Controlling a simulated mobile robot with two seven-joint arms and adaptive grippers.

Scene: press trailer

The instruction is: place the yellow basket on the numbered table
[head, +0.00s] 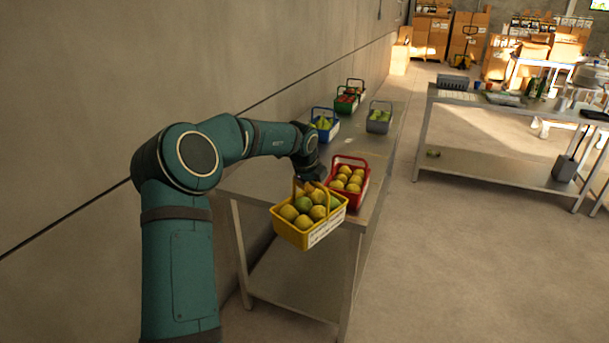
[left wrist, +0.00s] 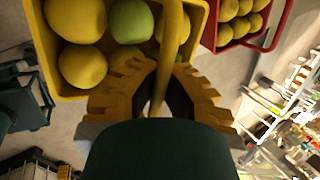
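The yellow basket (head: 290,236), full of yellow and green fruit, has a white label on its side. In the head view it hangs at the near end of a metal table (head: 370,150) along the left wall, apparently above its front edge. My left gripper (head: 311,178) is at the basket's raised handle. In the left wrist view the yellow basket (left wrist: 200,18) is close, with its handle between the fingers of my left gripper (left wrist: 163,72), which look closed on it. I see no number on any table, so I cannot tell which is numbered. My right gripper is not in view.
A red basket (head: 361,168) of yellow fruit stands just behind the yellow one. Blue (head: 323,137), grey (head: 379,127) and green (head: 345,108) baskets stand farther back. Another metal table (head: 500,100) holds several items at right. Open floor (head: 450,260) lies between.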

